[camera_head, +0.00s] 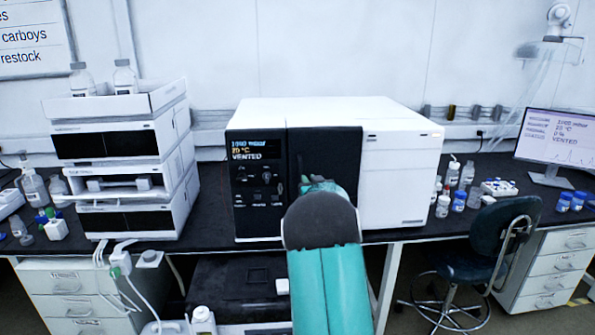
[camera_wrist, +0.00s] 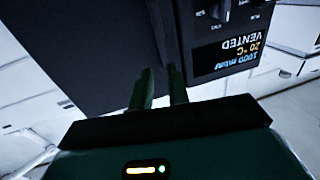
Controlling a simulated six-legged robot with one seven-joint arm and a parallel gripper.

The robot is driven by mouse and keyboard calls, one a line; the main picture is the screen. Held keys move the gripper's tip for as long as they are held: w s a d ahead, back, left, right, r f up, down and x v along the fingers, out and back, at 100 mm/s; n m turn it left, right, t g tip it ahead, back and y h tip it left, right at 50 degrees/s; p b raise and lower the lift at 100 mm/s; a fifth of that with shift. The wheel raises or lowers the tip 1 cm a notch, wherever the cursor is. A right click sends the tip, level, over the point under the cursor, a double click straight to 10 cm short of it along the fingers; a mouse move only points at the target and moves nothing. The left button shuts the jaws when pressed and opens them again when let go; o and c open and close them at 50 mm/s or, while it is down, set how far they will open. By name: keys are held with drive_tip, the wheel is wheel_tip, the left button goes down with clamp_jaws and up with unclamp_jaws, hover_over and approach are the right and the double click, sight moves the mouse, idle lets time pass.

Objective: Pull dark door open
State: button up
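The dark door (camera_head: 330,150) is a tall black panel on the front of the white instrument, right of its control panel. It looks closed in the head view. It also fills the upper left of the wrist view (camera_wrist: 85,45), which is turned nearly upside down. My gripper (camera_head: 306,183) is at the door's left part, with my arm hiding the lower door. In the wrist view my two fingers (camera_wrist: 162,80) stand a little apart, pointing at the strip between door and control panel. Whether they hold the handle is unclear; it is too dark between the tips.
The control panel (camera_head: 257,170) reads VENTED and is close to my fingers. White stacked modules (camera_head: 120,160) stand left on the black bench. Bottles (camera_head: 459,200) stand at the right, near a monitor (camera_head: 547,138). A dark chair (camera_head: 495,235) is at the right front.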

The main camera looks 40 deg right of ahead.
sight(301, 170)
drive_tip(key=x, duration=0.9)
drive_tip(key=shift+w+a, duration=0.25)
clamp_jaws()
